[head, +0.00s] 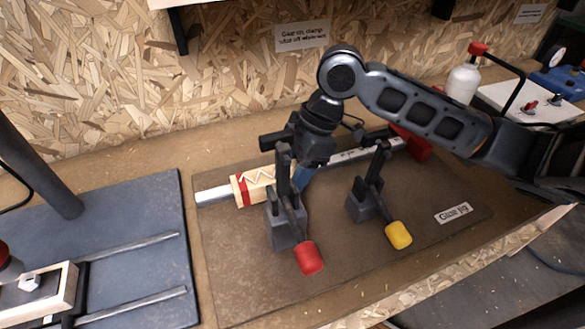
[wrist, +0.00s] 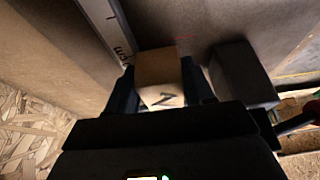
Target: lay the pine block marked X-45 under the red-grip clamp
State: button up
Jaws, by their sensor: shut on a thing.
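A pale pine block (head: 252,187) with a red band and a white zigzag is at the left part of the jig, beside the metal rule and behind the red-grip clamp (head: 285,226). The clamp's arm stands up, its red grip (head: 309,258) towards the front. My gripper (head: 300,172) is at the block's right end, partly hidden by the clamp. In the wrist view my gripper (wrist: 160,92) is shut on the pine block (wrist: 157,72), whose near end bears a dark letter-like mark. I cannot read X-45. Whether the block touches the mat is unclear.
A yellow-grip clamp (head: 398,235) stands to the right on the brown jig mat (head: 345,265). The metal rule (head: 213,195) runs behind both clamps. A dark grey plate (head: 130,255) with rails is at left; a white bottle (head: 462,82) stands at back right.

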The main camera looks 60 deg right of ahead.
jog(key=shift+f+b, duration=0.4)
jog(key=shift+b, duration=0.05)
jog(key=shift+f+b, duration=0.25)
jog(key=shift+b, duration=0.05)
jog(key=o, duration=1.1)
jog(key=shift+r+p, duration=0.4)
jog(key=shift+p, duration=0.1)
jog(key=v, duration=1.2)
jog(key=shift+r, duration=0.3)
